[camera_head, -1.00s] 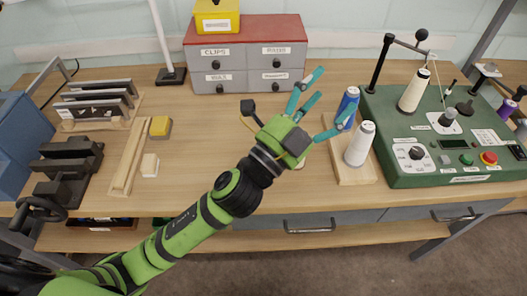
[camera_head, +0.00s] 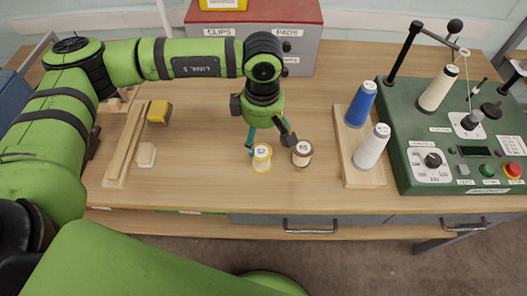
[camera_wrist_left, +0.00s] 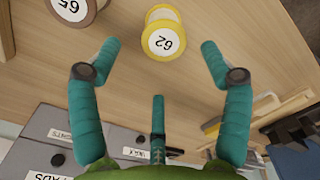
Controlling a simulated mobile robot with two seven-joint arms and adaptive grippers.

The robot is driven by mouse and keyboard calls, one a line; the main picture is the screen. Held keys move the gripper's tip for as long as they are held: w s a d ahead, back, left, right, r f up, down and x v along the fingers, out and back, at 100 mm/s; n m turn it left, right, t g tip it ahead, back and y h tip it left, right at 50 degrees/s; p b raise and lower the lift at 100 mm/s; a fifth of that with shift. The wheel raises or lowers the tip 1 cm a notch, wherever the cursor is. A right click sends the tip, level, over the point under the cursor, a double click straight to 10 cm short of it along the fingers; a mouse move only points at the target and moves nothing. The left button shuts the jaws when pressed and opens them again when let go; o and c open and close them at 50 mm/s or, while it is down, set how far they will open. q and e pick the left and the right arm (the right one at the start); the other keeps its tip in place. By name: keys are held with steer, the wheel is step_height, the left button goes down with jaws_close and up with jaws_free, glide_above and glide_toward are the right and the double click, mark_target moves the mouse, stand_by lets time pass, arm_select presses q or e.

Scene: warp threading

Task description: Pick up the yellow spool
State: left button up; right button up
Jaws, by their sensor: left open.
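The yellow spool (camera_head: 261,158) stands upright on the wooden bench, with a white top label that reads 62 in the left wrist view (camera_wrist_left: 163,38). My left gripper (camera_head: 269,143) points down just behind and above it. Its teal fingers are spread and empty. In the left wrist view the yellow spool lies between and slightly beyond the two fingertips, and no finger clearly touches it. A brown spool (camera_head: 302,154) labelled 65 stands close to its right; it also shows in the left wrist view (camera_wrist_left: 76,9). My right gripper is not in view.
A wooden stand with a blue cone (camera_head: 361,105) and a white cone (camera_head: 371,148) stands to the right, beside a green control panel (camera_head: 402,165). A drawer cabinet (camera_head: 305,50) is behind. A yellow block (camera_head: 159,112) lies left. The bench's front edge is close to the spools.

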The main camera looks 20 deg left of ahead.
mark_target(261, 152)
arm_select(q)
steer(key=shift+s+f+p, duration=0.25)
steer(key=shift+f+p, duration=0.35)
steer(key=shift+f, duration=0.15)
step_height(261, 152, down, 4)
steer(key=shift+a+r+p, duration=0.1)
steer(key=shift+a+p, duration=0.05)
steer(key=shift+p, duration=0.9)
steer(key=shift+f, duration=0.5)
steer(key=c, duration=1.3)
